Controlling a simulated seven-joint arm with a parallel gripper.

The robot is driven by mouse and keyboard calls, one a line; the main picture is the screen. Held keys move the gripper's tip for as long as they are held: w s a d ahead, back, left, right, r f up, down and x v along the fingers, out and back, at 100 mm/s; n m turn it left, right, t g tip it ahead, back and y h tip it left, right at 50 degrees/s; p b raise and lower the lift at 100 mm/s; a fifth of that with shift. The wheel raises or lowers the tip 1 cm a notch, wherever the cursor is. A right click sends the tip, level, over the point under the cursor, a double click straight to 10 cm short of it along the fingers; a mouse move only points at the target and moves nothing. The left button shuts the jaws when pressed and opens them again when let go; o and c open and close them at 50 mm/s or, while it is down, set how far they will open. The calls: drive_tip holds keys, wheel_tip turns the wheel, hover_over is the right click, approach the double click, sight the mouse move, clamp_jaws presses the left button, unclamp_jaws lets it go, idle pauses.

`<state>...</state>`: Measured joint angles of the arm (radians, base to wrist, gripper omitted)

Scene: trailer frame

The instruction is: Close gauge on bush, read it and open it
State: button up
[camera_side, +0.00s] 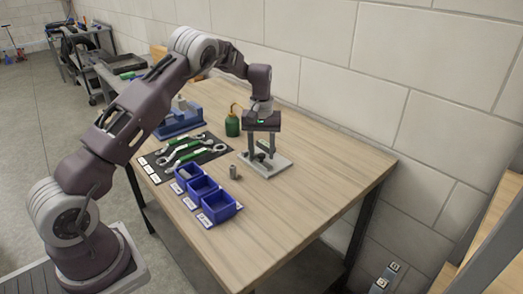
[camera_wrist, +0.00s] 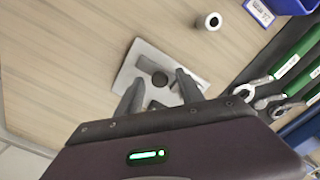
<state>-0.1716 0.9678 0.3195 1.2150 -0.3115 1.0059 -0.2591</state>
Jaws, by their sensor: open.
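The gauge (camera_wrist: 159,79) looks like a dark round part with grey pieces, lying on a light grey plate (camera_wrist: 139,52) in the wrist view. The same plate (camera_side: 282,166) sits on the table in the side view, mostly below my gripper. My gripper (camera_side: 261,153) points down over it, open, with its fingers apart on either side of the gauge. In the wrist view, the fingers (camera_wrist: 160,82) frame the dark round part; I cannot tell whether they touch it. A small grey hollow cylinder, likely the bush (camera_wrist: 208,21), stands upright on bare wood beside the plate (camera_side: 232,172).
Three blue bins (camera_side: 218,207) stand near the front edge. A dark mat with green-handled wrenches (camera_side: 186,151) lies left of the plate. A green oil can (camera_side: 232,126) and a blue fixture (camera_side: 180,121) stand behind. The table's right side is clear.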

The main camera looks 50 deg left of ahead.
sight(268, 166)
clamp_jaws()
drive_tip(key=shift+d, duration=1.4)
unclamp_jaws()
drive_tip(key=shift+d, duration=0.1)
drive_tip(key=shift+a+r, duration=0.2)
drive_tip(key=shift+r, duration=0.1)
wheel_tip(268, 166, up, 7)
drive_tip(key=shift+f, duration=0.2)
drive_tip(key=shift+d, duration=0.1)
